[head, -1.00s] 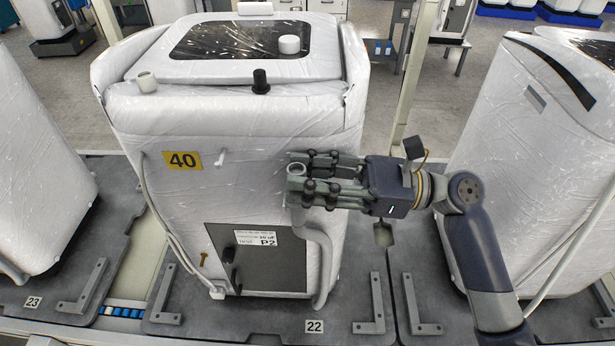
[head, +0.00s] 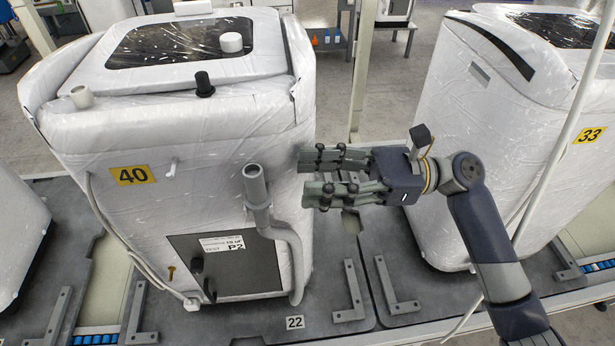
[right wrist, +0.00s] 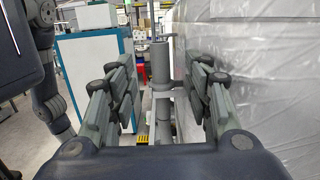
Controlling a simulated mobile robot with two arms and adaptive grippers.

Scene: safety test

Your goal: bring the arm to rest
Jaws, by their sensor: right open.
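My right gripper (head: 310,176) is open and empty in the head view, to the right of the grey hose (head: 256,186) on the front of the wrapped machine (head: 215,150) marked 40. A gap shows between its fingers and the hose. In the right wrist view the gripper's two fingers (right wrist: 160,95) stand wide apart, and the upright hose end (right wrist: 160,65) shows between them, farther off. My right arm reaches in from the lower right. My left gripper is not in view.
Metal brackets (head: 352,290) are fixed on the grey base plate (head: 250,318) below. A thin pole (head: 362,70) rises between the machines. In the right wrist view a white and teal cabinet (right wrist: 90,70) stands at left.

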